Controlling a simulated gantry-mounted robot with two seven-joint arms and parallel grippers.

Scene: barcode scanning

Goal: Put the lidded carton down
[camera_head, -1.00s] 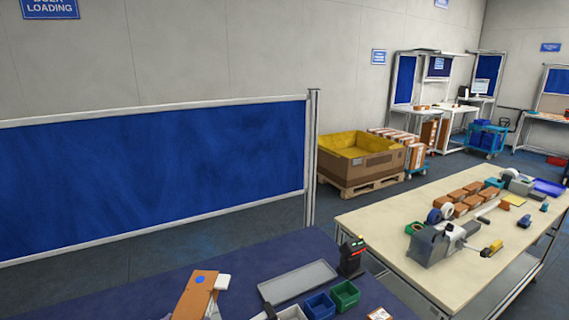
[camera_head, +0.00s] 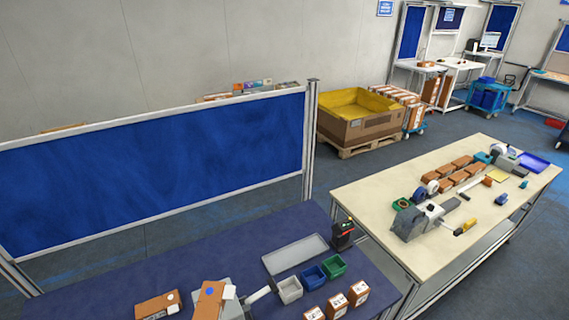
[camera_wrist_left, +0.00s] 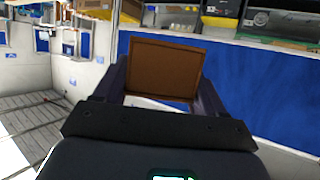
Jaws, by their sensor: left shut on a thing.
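The lidded carton shows in the left wrist view as a brown box (camera_wrist_left: 165,70) between the two dark fingers of my left gripper (camera_wrist_left: 163,92), which is shut on it. In the head view a brown carton (camera_head: 208,303) with a blue dot, which appears to be the held one, stands at the bottom edge over the blue table (camera_head: 110,293). Its lower part is cut off, and I cannot tell whether it touches the table. My left gripper is not clear in the head view. My right gripper is not in view.
Another brown carton (camera_head: 152,306) lies to the left. A grey-white object (camera_head: 240,300) is close on the right. Beyond are a grey tray (camera_head: 296,254), small white (camera_head: 289,290), blue (camera_head: 313,277) and green bins (camera_head: 333,266), several small boxes (camera_head: 336,305) and a black device (camera_head: 342,234).

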